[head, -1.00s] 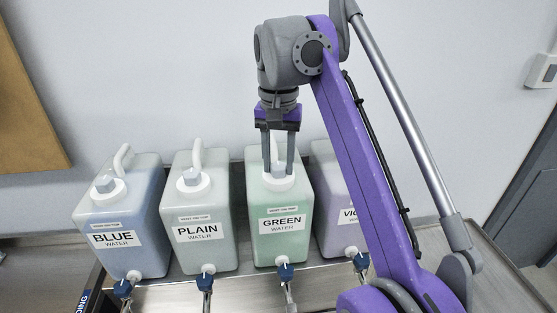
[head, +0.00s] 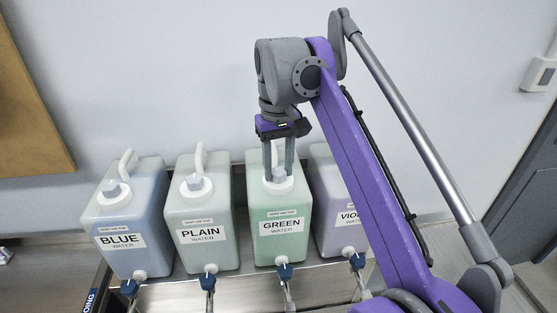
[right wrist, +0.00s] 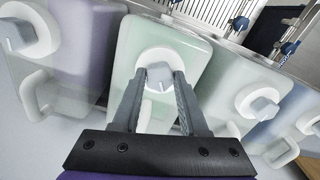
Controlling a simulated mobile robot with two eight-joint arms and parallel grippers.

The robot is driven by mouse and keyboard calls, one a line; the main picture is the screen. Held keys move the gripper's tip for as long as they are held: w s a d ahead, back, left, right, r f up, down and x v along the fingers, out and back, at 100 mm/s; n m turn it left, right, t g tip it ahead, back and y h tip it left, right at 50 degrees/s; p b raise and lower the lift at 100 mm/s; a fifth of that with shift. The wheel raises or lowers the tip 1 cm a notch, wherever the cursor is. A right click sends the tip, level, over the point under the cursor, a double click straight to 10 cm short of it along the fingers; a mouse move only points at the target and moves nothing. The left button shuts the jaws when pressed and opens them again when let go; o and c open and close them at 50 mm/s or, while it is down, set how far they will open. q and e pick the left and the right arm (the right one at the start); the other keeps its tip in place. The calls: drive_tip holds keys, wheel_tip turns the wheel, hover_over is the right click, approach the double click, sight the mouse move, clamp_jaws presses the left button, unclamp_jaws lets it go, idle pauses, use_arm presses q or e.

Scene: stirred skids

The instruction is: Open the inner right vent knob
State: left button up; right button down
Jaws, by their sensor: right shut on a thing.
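Four jugs stand in a row, and the inner right one is the green water jug (head: 281,215). Its vent knob (right wrist: 158,74) is a pale grey block on a round white cap (right wrist: 168,58) on the jug's top. My right gripper (head: 279,176) comes down from above with its fingers on either side of this knob. In the right wrist view the right gripper (right wrist: 160,82) is shut on the knob, with one finger against each side. The jug's handle is largely hidden behind the fingers. My left gripper is in neither view.
The plain jug (head: 201,220) and blue jug (head: 122,220) stand to the left, the violet jug (head: 333,205) to the right, partly behind my right arm. Blue-handled taps (head: 285,272) jut out in front. A wall is close behind.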

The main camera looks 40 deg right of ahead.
drive_tip(key=n+p, duration=0.1)
drive_tip(key=n, duration=0.3)
drive_tip(key=shift+r+n, duration=0.1)
drive_tip(key=shift+n, duration=0.2)
drive_tip(key=n+p, duration=0.1)
drive_tip(key=n, duration=0.2)
drive_tip(key=shift+n, duration=0.3)
drive_tip(key=n+p, duration=0.1)
drive_tip(key=n, duration=0.2)
drive_tip(key=shift+n, duration=0.3)
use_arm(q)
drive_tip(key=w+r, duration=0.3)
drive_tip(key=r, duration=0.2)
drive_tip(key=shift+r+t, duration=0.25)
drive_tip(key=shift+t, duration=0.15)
use_arm(e)
drive_tip(key=shift+n, duration=1.9)
drive_tip(key=shift+c, duration=2.2)
unclamp_jaws()
